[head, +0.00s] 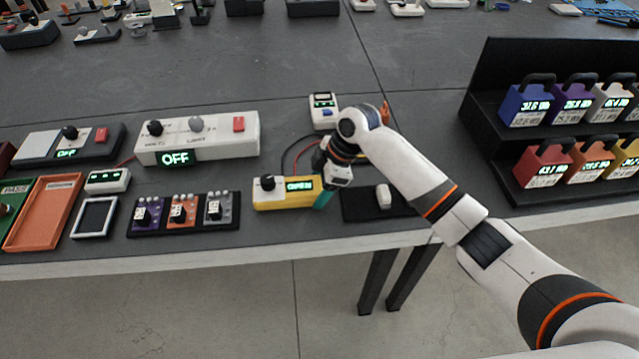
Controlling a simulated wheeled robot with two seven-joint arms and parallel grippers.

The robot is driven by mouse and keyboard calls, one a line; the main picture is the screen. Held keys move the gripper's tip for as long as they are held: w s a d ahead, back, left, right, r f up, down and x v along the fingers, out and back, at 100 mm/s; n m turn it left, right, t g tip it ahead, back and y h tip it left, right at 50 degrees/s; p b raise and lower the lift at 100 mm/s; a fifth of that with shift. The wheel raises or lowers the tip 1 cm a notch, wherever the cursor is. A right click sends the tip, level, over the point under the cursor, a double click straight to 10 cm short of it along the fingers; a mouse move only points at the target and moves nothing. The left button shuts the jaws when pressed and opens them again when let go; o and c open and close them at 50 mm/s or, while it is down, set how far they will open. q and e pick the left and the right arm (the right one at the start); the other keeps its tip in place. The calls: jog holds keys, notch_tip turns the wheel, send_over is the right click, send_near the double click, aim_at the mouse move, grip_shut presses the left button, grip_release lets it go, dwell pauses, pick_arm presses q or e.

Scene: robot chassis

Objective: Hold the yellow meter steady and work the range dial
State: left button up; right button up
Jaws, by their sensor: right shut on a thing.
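The yellow meter (287,204) lies near the front edge of the dark table, in the middle of the head view. It has a small lit display (299,185) and a black range dial (267,183) at its left end. My right gripper (324,196) is at the meter's right end and is shut on it. Its teal fingertip shows at that end; the arm and wrist hide part of the contact. My left gripper is not in view.
A black mat (365,206) with a small white object lies just right of the meter. A tray of small modules (183,213) lies to its left. A white box reading OFF (196,138) stands behind. A black rack (482,120) stands at the right.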

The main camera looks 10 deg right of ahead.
jog(key=shift+f+p, duration=0.15)
jog(key=shift+p, duration=0.15)
dwell(0.5)
jog(key=shift+s+f, duration=0.2)
jog(key=shift+f, duration=0.05)
dwell(1.4)
jog(key=o, duration=1.1)
jog(key=shift+o, duration=1.1)
jog(key=shift+d, duration=0.1)
jog(key=shift+s+r, duration=0.1)
jog(key=shift+r, duration=0.05)
jog(key=shift+w, duration=0.3)
